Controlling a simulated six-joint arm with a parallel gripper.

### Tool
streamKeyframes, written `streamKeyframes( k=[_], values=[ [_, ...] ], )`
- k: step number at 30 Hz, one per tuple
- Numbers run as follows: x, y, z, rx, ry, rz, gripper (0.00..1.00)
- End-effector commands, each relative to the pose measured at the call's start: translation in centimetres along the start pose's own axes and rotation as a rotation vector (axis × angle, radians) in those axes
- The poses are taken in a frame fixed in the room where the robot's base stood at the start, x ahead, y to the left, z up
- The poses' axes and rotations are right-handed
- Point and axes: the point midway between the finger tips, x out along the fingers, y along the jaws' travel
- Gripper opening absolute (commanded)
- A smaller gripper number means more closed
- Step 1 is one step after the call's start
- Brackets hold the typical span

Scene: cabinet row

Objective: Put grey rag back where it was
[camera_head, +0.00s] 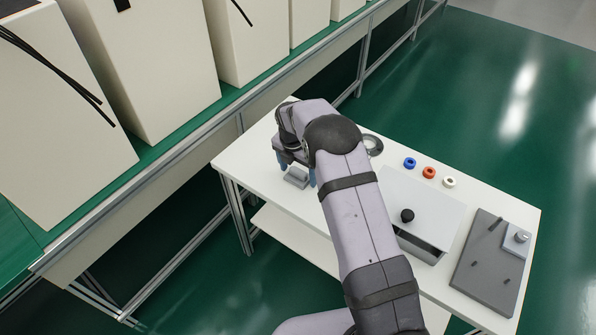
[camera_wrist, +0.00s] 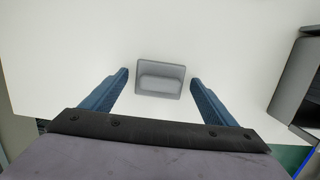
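The grey rag (camera_head: 297,177) lies on the white table (camera_head: 262,140) near its left end, a small grey block-like piece with a raised middle. In the wrist view the grey rag (camera_wrist: 160,79) sits on the white surface, centred ahead of the fingers. My gripper (camera_head: 295,170) is above the table at the rag. In the wrist view my gripper (camera_wrist: 160,85) is open, with one blue finger on each side of the rag and a gap on both sides. Nothing is held.
A white box (camera_head: 415,215) with a black knob and dark opening stands right of my arm. Blue (camera_head: 409,162), orange (camera_head: 429,172) and white (camera_head: 450,182) rings lie behind it. A grey plate (camera_head: 485,265) is at the right end. Cabinets (camera_head: 150,60) line the left.

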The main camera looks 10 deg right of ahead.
Motion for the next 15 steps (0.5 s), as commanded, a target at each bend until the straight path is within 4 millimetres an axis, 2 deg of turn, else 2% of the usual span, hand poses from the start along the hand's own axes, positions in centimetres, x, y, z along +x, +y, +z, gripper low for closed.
streamKeyframes(
  k=[8, 15],
  values=[
    [-0.8, 0.1, 0.1, 0.000, -0.001, 0.001, 0.80],
    [-4.1, 0.1, 0.1, 0.000, -0.002, 0.004, 0.80]
  ],
)
